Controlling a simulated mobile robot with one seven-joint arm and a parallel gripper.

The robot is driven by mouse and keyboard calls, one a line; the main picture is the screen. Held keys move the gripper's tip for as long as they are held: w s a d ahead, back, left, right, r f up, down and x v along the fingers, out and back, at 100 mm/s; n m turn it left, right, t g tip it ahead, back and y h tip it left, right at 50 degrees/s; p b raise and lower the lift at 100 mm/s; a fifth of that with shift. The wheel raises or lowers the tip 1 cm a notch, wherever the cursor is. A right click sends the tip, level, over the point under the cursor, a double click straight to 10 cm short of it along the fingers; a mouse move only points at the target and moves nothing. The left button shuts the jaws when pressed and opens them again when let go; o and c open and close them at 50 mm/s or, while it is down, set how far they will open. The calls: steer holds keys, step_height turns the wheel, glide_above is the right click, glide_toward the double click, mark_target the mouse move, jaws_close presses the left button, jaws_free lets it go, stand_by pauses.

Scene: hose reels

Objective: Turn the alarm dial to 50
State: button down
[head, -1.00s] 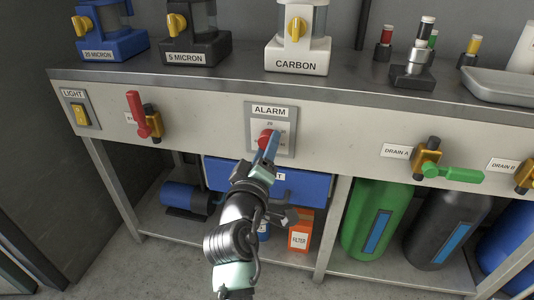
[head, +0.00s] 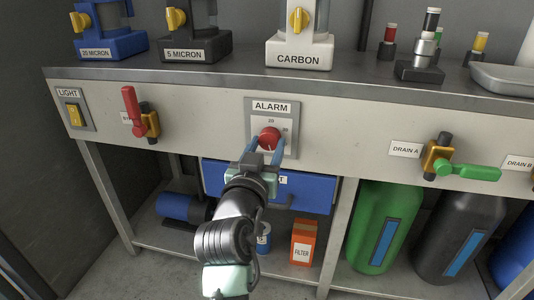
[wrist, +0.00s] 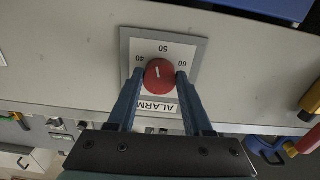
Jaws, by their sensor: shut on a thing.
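The red alarm dial (head: 269,138) sits on a grey-framed white plate (head: 291,147) labelled ALARM on the bench's front panel. My gripper (head: 268,147) is shut on the dial, with one blue finger on each side. In the wrist view the dial (wrist: 159,77) shows a white mark on its face between the fingers (wrist: 159,80). That view is upside down, with 40 at upper left, 50 at top and 60 at upper right. The mark runs roughly up and down, leaning slightly left of the 50; its exact reading is unclear.
A red-handled valve (head: 132,106) and a light switch (head: 74,114) are on the panel to the left. The green-handled drain A valve (head: 468,171) is to the right. A blue drawer (head: 308,194) lies just below the dial.

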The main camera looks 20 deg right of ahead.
steer(key=shift+f+m+b, duration=0.1)
steer(key=shift+m+b, duration=0.6)
steer(key=shift+m, duration=0.8)
steer(key=shift+c, duration=1.5)
jaws_free()
steer(key=shift+a, duration=0.1)
steer(key=p+v, duration=0.4)
steer(key=v, duration=0.9)
steer(key=shift+p, duration=0.3)
